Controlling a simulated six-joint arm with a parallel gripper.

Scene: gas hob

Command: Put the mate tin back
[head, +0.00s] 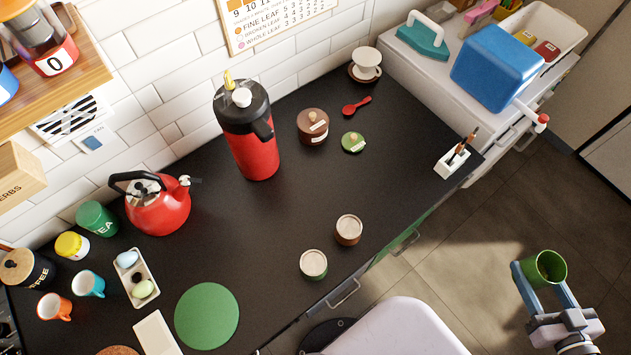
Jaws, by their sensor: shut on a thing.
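A green tin (553,281), which I take to be the mate tin, is open at the top and shows dark contents inside; no label on it can be read. My gripper (540,275) is shut on it, with blue fingers on either side of the tin. It holds the tin over the floor at the lower right, well away from the counter. A small green lid (353,143) with a pale label lies on the black counter (300,215), next to a brown lidded pot (312,127).
A red flask (249,135), a red kettle (158,205) and a green tea tin (97,219) stand along the wall. A white cart (440,75) holds a blue box (497,67). The counter's right part is mostly clear.

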